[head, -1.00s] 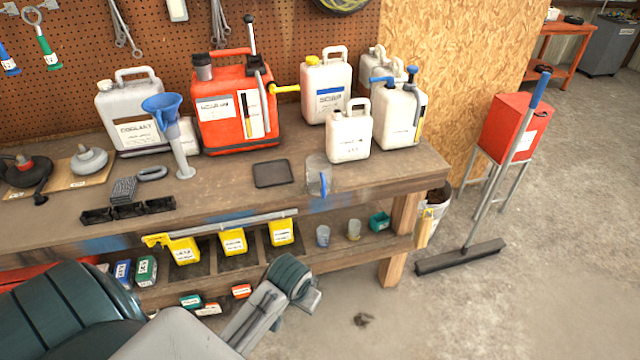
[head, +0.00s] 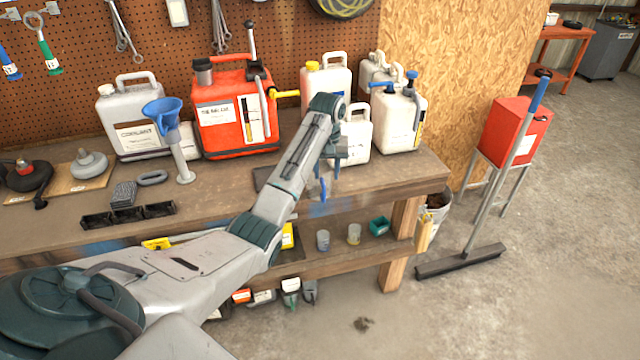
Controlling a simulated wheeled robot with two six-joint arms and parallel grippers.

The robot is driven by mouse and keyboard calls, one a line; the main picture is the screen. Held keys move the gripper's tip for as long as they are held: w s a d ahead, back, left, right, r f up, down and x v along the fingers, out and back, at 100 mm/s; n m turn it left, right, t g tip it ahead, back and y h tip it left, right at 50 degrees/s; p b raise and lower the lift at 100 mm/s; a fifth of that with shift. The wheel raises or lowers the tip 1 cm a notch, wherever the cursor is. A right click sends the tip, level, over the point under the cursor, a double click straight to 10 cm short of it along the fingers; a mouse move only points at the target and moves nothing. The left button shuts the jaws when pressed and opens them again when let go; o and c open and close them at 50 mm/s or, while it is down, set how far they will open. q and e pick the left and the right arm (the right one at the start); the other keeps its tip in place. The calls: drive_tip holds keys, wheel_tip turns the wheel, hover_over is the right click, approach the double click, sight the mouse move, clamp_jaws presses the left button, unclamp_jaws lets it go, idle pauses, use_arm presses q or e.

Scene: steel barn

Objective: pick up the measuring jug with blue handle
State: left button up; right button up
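The clear measuring jug stands near the front edge of the wooden workbench (head: 222,212), right of the middle. My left arm now covers most of it; its blue handle (head: 322,190) shows just below the wrist. My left gripper (head: 337,168) points down over the bench at the jug, close beside or above the handle. Its fingers are small and partly hidden, so I cannot tell whether they are open, or whether they touch the jug. My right gripper is not in view.
A white jerrycan (head: 357,140) stands just behind the gripper. A taller white can (head: 398,122) is to its right, and a red can (head: 232,115) and a blue funnel (head: 168,125) are to the left. A dark flat tray (head: 262,178) lies partly behind my arm.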

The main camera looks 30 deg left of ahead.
use_arm(q)
drive_tip(key=p, duration=0.2)
hover_over(323, 203)
drive_tip(key=w, duration=0.1)
wheel_tip(323, 203, down, 5)
drive_tip(key=shift+d+r, duration=0.1)
drive_tip(key=shift+d, duration=0.05)
drive_tip(key=shift+f+p, duration=0.3)
drive_tip(key=shift+f, duration=0.25)
drive_tip(key=f, duration=0.1)
drive_tip(key=f+p, duration=0.1)
drive_tip(key=f, duration=0.1)
drive_tip(key=shift+s+a+f+p, duration=0.2)
drive_tip(key=shift+a+f+p, duration=0.05)
drive_tip(key=shift+f+p, duration=0.1)
drive_tip(key=shift+f, duration=0.4)
clamp_jaws()
